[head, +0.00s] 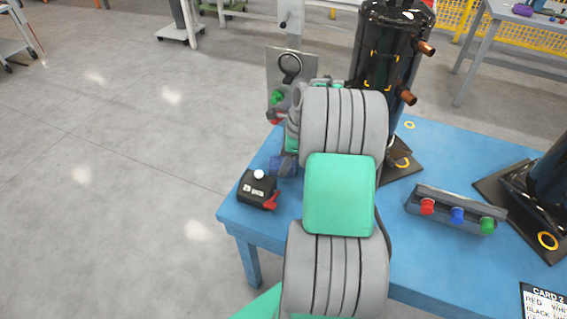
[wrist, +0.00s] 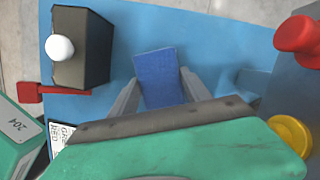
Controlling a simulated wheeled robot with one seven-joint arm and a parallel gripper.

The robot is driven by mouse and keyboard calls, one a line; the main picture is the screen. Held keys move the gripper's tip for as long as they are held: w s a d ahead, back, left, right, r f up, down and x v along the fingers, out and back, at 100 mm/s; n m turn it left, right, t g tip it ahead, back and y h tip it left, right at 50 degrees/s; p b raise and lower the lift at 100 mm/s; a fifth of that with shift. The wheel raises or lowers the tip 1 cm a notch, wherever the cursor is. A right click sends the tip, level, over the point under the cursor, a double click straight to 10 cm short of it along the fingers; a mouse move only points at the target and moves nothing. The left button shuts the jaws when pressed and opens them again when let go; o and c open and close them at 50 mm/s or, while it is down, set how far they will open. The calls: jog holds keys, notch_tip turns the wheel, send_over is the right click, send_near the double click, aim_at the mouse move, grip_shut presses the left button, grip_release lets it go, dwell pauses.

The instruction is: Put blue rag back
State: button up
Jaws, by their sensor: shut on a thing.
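The blue rag (wrist: 158,76) is a small, flat, darker blue piece between the two grey fingers of my gripper (wrist: 160,88) in the wrist view. My gripper is shut on it, and the rag's far end sticks out past the fingers. In the head view, the rag (head: 281,165) shows in part beside my arm, over the blue table (head: 236,214) and just right of the black box. My arm hides most of the gripper there. I cannot tell whether the rag touches the table.
A black box (head: 257,189) with a white knob and red lever stands close left of the rag. A grey panel (head: 290,85) stands behind. A black cylinder (head: 385,65) with copper stubs stands at the back. A button bar (head: 457,212) sits to the right.

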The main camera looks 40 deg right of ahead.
jog(key=o, duration=1.2)
jog(key=p+v, duration=0.3)
jog(key=v, duration=0.9)
jog(key=s+a+r+n, duration=0.2)
jog(key=a+n, duration=0.9)
jog(key=a, duration=0.5)
jog(key=s+a+f+n+h, duration=0.2)
jog(key=s+a+f+n, duration=0.1)
jog(key=s+a+n, duration=0.7)
jog(key=n, duration=0.4)
jog(key=shift+s+n, duration=0.25)
jog(key=shift+n, duration=0.15)
jog(key=shift+a+r, duration=0.1)
jog(key=shift+r, duration=0.1)
notch_tip(320, 180, up, 11)
jog(key=w+t+p, duration=0.1)
jog(key=p, duration=0.7)
jog(key=shift+w+f, duration=0.25)
jog(key=shift+w, duration=0.15)
